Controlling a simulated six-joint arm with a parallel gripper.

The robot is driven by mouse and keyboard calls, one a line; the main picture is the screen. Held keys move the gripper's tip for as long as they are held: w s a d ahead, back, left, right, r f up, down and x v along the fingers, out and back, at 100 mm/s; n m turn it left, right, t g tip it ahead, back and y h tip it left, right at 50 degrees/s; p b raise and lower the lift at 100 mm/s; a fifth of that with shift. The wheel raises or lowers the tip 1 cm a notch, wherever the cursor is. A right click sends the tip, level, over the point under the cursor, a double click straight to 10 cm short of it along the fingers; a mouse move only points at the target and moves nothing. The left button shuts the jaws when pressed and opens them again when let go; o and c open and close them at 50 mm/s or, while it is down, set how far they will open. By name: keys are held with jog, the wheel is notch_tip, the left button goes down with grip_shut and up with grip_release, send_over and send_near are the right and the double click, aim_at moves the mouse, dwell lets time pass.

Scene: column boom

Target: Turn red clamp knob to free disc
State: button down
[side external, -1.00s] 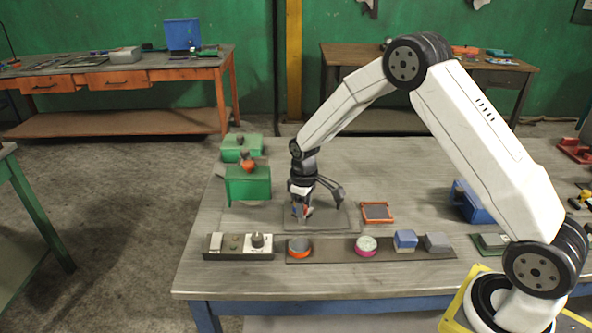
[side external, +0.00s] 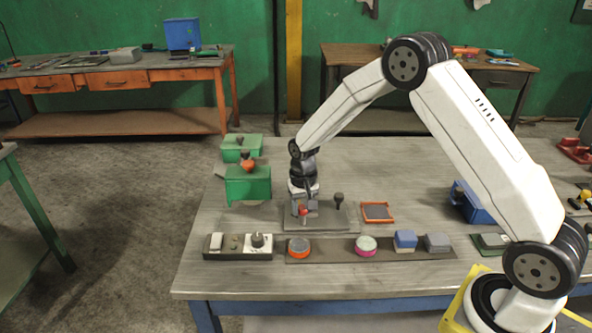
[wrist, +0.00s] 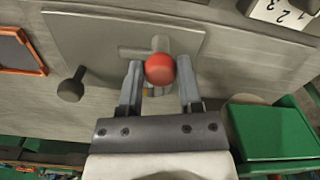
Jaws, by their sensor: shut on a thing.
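The red clamp knob (side external: 303,210) is a small ball on a grey fixture plate (side external: 325,222). In the wrist view the knob (wrist: 160,68) shows between the two fingers, near a short grey post and bar. My gripper (side external: 304,207) points down over the left part of the plate and is shut on the red knob. In the wrist view my gripper (wrist: 160,88) has one finger on each side of it. A dark ball-topped handle (side external: 339,198) stands on the right of the plate. I cannot tell which disc is clamped; an orange-rimmed disc (side external: 299,247) lies on the front strip.
A green block (side external: 248,184) with an orange-red top stands left of the gripper. An orange-framed tray (side external: 376,212) lies right of the plate. A switch box with a dial (side external: 238,246), a pink disc (side external: 366,245) and blue block (side external: 405,240) line the front.

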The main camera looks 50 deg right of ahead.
aim_at(303, 208)
dwell(0.4)
jog(key=shift+c, duration=1.3)
grip_release()
jog(key=shift+r, duration=0.15)
jog(key=shift+r, duration=3.8)
